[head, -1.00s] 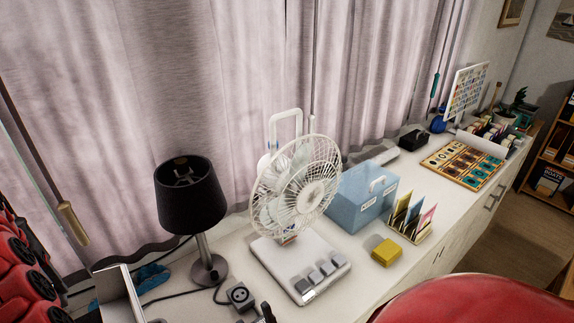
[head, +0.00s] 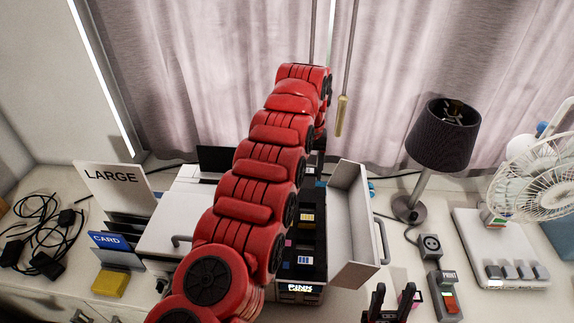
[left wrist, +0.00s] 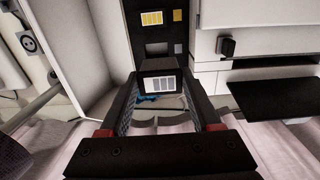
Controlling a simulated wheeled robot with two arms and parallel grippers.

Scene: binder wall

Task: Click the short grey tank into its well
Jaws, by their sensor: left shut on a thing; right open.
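In the left wrist view my left gripper (left wrist: 160,98) is shut on a black block with a grey striped label, the short grey tank (left wrist: 160,84). The tank is between the fingertips, in line with the printer's dark tank bay (left wrist: 158,48); I cannot tell how high above it or whether it touches. The bay also shows in the head view (head: 318,246), with yellow, pink and blue labels inside. My right gripper (head: 392,300) is open and empty at the bottom edge.
The printer's white door (head: 350,225) stands open right of the bay. A display (head: 300,288) is below it, its text partly legible as "PINK". A lamp (head: 445,135), socket (head: 430,245), print switch (head: 446,292) and fan (head: 540,175) stand right; cables (head: 45,225) lie left.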

